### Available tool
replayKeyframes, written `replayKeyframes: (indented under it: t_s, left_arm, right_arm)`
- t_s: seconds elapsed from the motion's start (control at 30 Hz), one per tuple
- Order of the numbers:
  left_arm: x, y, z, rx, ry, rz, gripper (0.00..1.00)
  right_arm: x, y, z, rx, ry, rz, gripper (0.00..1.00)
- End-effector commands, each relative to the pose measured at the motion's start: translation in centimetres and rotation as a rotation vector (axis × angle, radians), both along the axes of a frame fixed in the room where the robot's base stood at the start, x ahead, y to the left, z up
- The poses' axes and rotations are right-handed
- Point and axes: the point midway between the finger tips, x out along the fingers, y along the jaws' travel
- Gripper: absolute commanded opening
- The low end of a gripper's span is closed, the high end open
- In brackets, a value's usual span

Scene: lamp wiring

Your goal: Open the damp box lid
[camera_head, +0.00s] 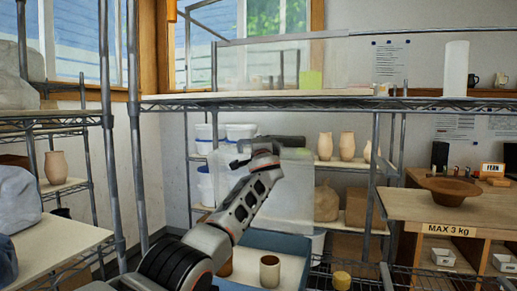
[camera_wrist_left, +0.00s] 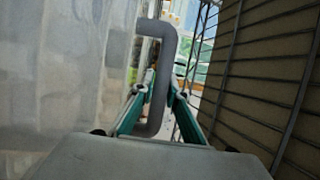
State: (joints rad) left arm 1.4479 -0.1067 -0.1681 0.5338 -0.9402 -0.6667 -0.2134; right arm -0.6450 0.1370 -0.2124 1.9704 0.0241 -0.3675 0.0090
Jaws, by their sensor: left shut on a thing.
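The damp box is a low blue tub (camera_head: 312,246) below the upper shelf, with a tan pot (camera_head: 270,272) inside. Its translucent lid (camera_head: 291,200) stands roughly upright at the back of the tub, raised open. A grey bar handle (camera_head: 287,141) is at the lid's upper edge. My left gripper (camera_head: 262,160) is shut on this handle. In the left wrist view the handle (camera_wrist_left: 158,85) passes between the green-sided fingers (camera_wrist_left: 155,100), with the cloudy lid (camera_wrist_left: 60,70) filling the left side. My right gripper is not in view.
A wire shelf (camera_head: 330,103) runs just above my left gripper. Several vases (camera_head: 347,146) stand on a shelf behind. A wooden bench (camera_head: 440,207) with a brown bowl (camera_head: 450,190) is at right. A yellow-lidded jar (camera_head: 341,280) is beside the tub.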

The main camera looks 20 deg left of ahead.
Motion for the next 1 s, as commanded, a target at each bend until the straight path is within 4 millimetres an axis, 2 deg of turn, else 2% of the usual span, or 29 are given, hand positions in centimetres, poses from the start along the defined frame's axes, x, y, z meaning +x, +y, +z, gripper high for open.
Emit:
replayKeyframes:
  t_s: [0.5,0.53,0.57,1.0]
  left_arm:
    - [0.11,-0.05,-0.15,-0.003,0.003,-0.002,0.0]
    - [0.11,-0.05,-0.16,-0.003,0.003,-0.002,0.16]
    - [0.12,-0.05,-0.17,-0.003,0.003,-0.002,0.22]
    - [-0.05,-0.18,-0.14,-0.002,0.001,-0.001,0.22]
  right_arm:
    - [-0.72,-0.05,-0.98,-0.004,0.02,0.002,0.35]
    - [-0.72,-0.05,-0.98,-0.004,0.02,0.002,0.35]
    - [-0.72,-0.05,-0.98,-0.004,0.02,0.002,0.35]
    - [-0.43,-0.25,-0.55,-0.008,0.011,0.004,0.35]
